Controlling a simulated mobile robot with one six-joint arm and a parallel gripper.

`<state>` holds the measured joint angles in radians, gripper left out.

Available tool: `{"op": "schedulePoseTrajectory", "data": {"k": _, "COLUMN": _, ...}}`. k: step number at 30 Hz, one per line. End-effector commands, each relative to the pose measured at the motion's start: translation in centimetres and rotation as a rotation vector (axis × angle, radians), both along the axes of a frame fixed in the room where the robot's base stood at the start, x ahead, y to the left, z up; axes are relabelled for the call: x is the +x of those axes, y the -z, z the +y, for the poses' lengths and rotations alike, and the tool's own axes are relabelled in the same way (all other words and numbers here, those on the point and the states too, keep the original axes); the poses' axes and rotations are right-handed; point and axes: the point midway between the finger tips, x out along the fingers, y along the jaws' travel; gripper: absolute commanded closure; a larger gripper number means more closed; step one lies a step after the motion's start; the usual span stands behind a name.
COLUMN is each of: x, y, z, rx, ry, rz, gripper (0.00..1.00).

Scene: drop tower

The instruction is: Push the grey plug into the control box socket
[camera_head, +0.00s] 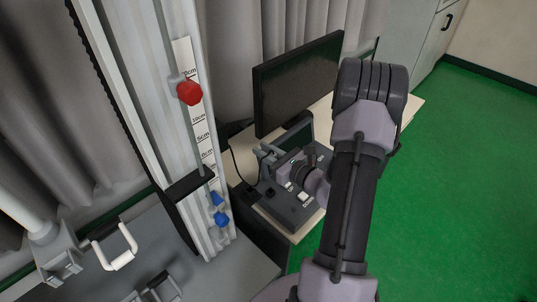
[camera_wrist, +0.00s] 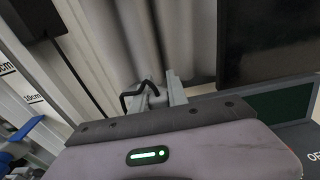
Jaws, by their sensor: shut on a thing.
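The dark control box (camera_head: 289,210) lies on the desk, with white buttons on top. My gripper (camera_head: 265,157) is over its back left part, close above it or touching; I cannot tell which. The wrist view shows my gripper's grey fingers (camera_wrist: 160,92) beyond the purple housing. They are shut on the grey plug, which is mostly hidden between them. A black cable (camera_wrist: 129,98) bends out to the left by the fingertips. The socket cannot be made out clearly, so I cannot tell whether the plug is in it.
A dark monitor (camera_head: 297,82) stands on the pale desk (camera_head: 408,114) behind the box. The drop tower (camera_head: 152,75) with its scale and a red knob (camera_head: 189,92) rises to the left. Blue knobs (camera_head: 220,218) sit low on it. Green floor is free at right.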

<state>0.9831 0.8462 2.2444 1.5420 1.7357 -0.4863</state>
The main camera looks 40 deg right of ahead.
Motion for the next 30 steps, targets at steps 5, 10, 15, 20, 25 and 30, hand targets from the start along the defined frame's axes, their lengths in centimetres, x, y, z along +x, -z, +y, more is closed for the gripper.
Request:
{"op": "schedulePoseTrajectory", "data": {"k": 5, "x": 1.7, "y": 0.3, "z": -0.4, "rx": -0.001, "ry": -0.001, "rz": -0.001, "gripper": 1.00}}
{"op": "schedulePoseTrajectory", "data": {"k": 10, "x": 1.6, "y": 2.5, "z": -0.4, "rx": 0.001, "ry": 0.001, "rz": 0.001, "gripper": 1.00}}
{"op": "schedulePoseTrajectory", "data": {"k": 15, "x": 1.6, "y": 4.2, "z": -0.4, "rx": 0.000, "ry": 0.000, "rz": 0.000, "gripper": 1.00}}
{"op": "schedulePoseTrajectory", "data": {"k": 20, "x": 1.6, "y": 5.7, "z": -0.4, "rx": 0.000, "ry": 0.001, "rz": 0.000, "gripper": 1.00}}
{"op": "schedulePoseTrajectory", "data": {"k": 25, "x": 1.6, "y": 7.4, "z": -0.4, "rx": 0.000, "ry": 0.000, "rz": -0.001, "gripper": 1.00}}
{"op": "schedulePoseTrajectory", "data": {"k": 30, "x": 1.6, "y": 9.1, "z": -0.4, "rx": 0.000, "ry": 0.000, "rz": 0.000, "gripper": 1.00}}
